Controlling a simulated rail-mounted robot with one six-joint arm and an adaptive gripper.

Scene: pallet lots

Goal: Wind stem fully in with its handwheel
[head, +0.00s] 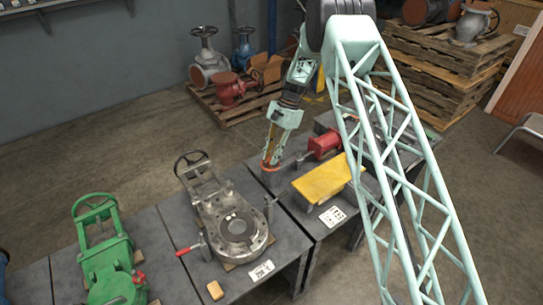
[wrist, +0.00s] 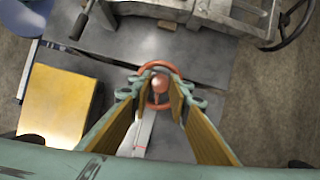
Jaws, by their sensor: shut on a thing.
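An orange-red handwheel (wrist: 162,69) with a round knob-like hub (wrist: 160,84) shows between my fingertips in the wrist view. In the head view, its rim (head: 271,167) shows just under my gripper (head: 272,157) on the dark bench. My gripper (wrist: 160,94) points down and is shut on the handwheel, with one finger on each side. A pale grey bar (wrist: 138,132) runs from under the wheel toward the camera. How far the stem stands out is hidden by the wheel and my fingers.
A red cylinder (head: 325,145) and a yellow plate (head: 322,181) stand right of the wheel. A grey valve (head: 234,228) with a dark handwheel (head: 191,164) is to the left, then a green valve (head: 103,254). Pallets (head: 237,112) with valves are behind.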

